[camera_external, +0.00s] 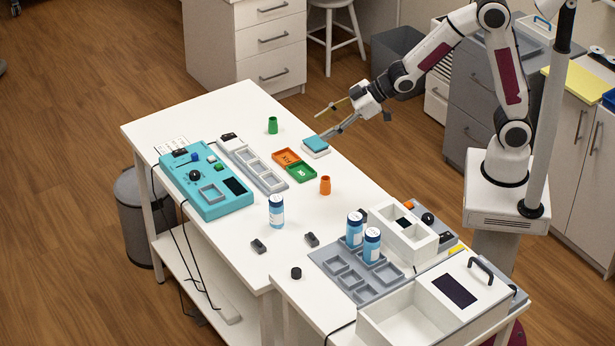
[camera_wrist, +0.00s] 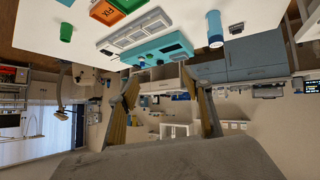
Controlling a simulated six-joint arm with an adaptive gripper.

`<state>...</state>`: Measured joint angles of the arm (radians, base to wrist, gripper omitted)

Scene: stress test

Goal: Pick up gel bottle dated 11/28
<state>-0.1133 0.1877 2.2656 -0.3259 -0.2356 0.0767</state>
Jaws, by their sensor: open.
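Three blue-and-white bottles show in the external view. One bottle (camera_external: 276,212) stands upright on the white table; two more, a rear bottle (camera_external: 354,230) and a front bottle (camera_external: 372,246), stand upright in the grey tray (camera_external: 333,263). The dates on their labels are too small to read, so I cannot tell which is 11/28. My gripper (camera_external: 320,126) is open and empty, raised near the table's far right edge, well away from all three bottles. In the wrist view, my gripper (camera_wrist: 158,82) has its fingers spread, and one blue bottle (camera_wrist: 215,30) shows beyond them.
A teal device (camera_external: 215,196) with cables and a grey compartment strip (camera_external: 252,163) lie on the table. Orange and green trays (camera_external: 301,172), a green cup (camera_external: 272,125), an orange cup (camera_external: 325,185) and a teal-topped block (camera_external: 316,146) stand nearby. A white lidded box (camera_external: 395,318) is at front right.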

